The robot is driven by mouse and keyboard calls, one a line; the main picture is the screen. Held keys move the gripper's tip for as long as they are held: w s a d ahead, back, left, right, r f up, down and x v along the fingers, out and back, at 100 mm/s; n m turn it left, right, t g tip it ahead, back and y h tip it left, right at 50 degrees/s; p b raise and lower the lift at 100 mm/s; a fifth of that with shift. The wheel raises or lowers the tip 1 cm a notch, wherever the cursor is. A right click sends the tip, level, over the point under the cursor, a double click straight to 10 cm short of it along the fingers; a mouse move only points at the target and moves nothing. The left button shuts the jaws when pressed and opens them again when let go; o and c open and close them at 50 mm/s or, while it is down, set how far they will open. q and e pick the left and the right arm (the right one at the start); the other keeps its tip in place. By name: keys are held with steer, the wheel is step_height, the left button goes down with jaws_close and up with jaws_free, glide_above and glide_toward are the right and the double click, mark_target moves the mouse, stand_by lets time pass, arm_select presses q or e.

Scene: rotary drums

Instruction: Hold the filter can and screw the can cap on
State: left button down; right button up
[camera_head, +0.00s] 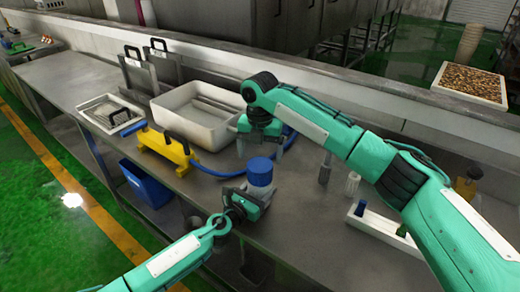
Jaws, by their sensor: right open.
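The filter can (259,188) is pale and stands upright on the metal table at the middle of the view. The blue can cap (260,168) sits on top of it, and I cannot tell how tightly. My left gripper (250,201) comes in from the lower left and is shut on the can's lower part. Its dark body hides the can's lower front. My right gripper (263,142) is open and empty, pointing down above and just behind the cap, apart from it.
The table's front edge is near.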

mark_target(260, 165)
step_height(260, 165, down, 7)
steer(key=shift+f, duration=0.1)
stand_by(0.3)
